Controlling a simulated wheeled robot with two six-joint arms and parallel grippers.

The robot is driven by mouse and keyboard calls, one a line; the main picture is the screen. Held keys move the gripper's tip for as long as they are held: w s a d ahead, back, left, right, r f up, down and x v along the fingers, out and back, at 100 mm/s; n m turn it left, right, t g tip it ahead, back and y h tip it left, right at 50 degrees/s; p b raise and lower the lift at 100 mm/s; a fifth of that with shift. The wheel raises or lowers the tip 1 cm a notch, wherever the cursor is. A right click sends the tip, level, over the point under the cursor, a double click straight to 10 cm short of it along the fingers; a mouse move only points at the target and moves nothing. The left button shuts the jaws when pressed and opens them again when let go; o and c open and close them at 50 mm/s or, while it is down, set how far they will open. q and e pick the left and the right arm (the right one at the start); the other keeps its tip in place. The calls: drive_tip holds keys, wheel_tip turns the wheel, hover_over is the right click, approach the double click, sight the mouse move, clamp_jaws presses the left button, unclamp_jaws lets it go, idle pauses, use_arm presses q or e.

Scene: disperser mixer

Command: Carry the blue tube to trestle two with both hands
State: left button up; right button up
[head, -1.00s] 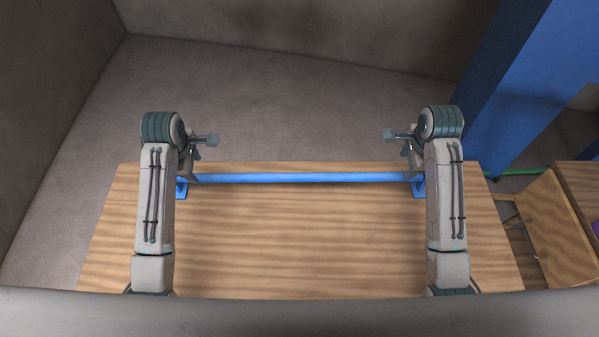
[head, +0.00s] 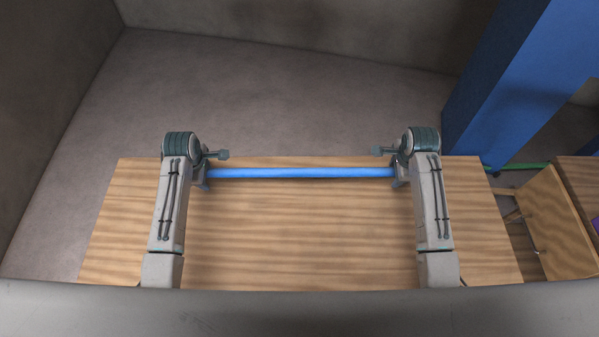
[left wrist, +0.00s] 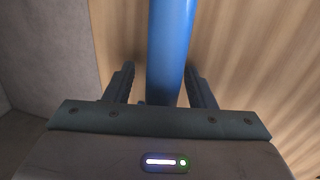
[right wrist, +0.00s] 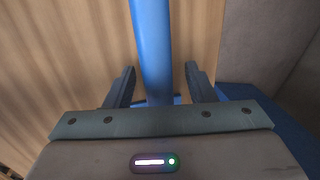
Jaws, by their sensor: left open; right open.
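The blue tube (head: 300,173) lies level, left to right, near the far edge of the wooden table in the head view. My left gripper (head: 204,182) is over its left part and my right gripper (head: 397,181) over its right part. In the left wrist view the tube (left wrist: 170,45) passes between the two spread fingers. In the right wrist view the tube (right wrist: 151,45) also runs between open fingers, with visible gaps on both sides. My arms hide the tube's ends in the head view. I cannot tell which trestle is trestle two.
The wooden table top (head: 300,235) is bare between my arms. A large blue column (head: 515,85) stands at the right. Beside the table are a wooden panel (head: 555,225), a green bar (head: 525,166) and another brown surface (head: 580,180). Grey floor lies beyond the table.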

use_arm(q)
drive_tip(key=shift+s, duration=0.1)
use_arm(e)
drive_tip(key=shift+s, duration=0.1)
use_arm(q)
clamp_jaws()
use_arm(e)
clamp_jaws()
use_arm(q)
drive_tip(key=shift+r, duration=0.1)
use_arm(e)
drive_tip(key=shift+r, duration=0.1)
idle(0.9)
